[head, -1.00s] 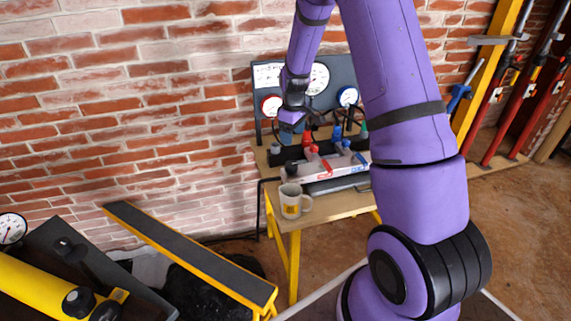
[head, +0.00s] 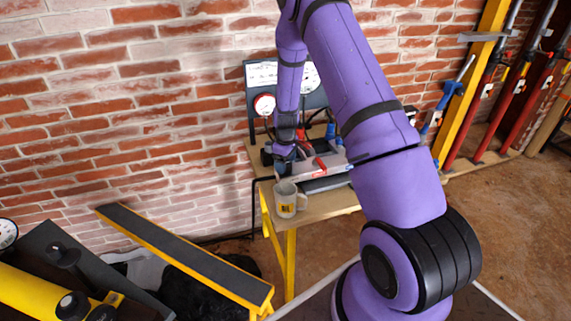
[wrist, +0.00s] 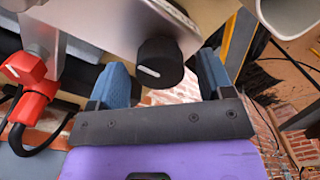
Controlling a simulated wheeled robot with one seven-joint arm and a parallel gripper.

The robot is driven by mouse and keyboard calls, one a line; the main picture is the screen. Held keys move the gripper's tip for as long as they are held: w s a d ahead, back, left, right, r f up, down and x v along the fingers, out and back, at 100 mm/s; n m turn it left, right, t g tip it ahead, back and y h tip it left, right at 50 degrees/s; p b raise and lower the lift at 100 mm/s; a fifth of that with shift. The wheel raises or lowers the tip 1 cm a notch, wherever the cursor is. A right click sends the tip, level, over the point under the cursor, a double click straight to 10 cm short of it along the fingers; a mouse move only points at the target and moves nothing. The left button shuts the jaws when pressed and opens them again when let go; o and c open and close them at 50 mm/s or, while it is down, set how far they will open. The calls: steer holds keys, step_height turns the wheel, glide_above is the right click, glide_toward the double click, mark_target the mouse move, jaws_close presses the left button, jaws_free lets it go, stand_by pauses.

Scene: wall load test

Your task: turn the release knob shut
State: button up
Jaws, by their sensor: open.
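The release knob (wrist: 158,64) is black and round with a white pointer line, and sits on the end of a silver block (wrist: 100,22) in the wrist view. My gripper (wrist: 162,76) has its two blue fingers apart, one on each side of the knob, with visible space around it. I cannot tell how deep the knob lies between the fingertips. In the head view my gripper (head: 283,166) is over the left end of the silver block on the bench (head: 322,206), and it hides the knob there.
A mug (head: 286,201) stands on the bench just in front of my gripper; its rim shows in the wrist view (wrist: 285,18). A red hose fitting (wrist: 30,72) is left of the knob. A gauge panel (head: 262,75) stands behind. A yellow-edged beam (head: 185,258) lies left.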

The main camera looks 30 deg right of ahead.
steer(key=shift+f, duration=0.4)
steer(key=shift+c, duration=0.3)
steer(key=c, duration=0.9)
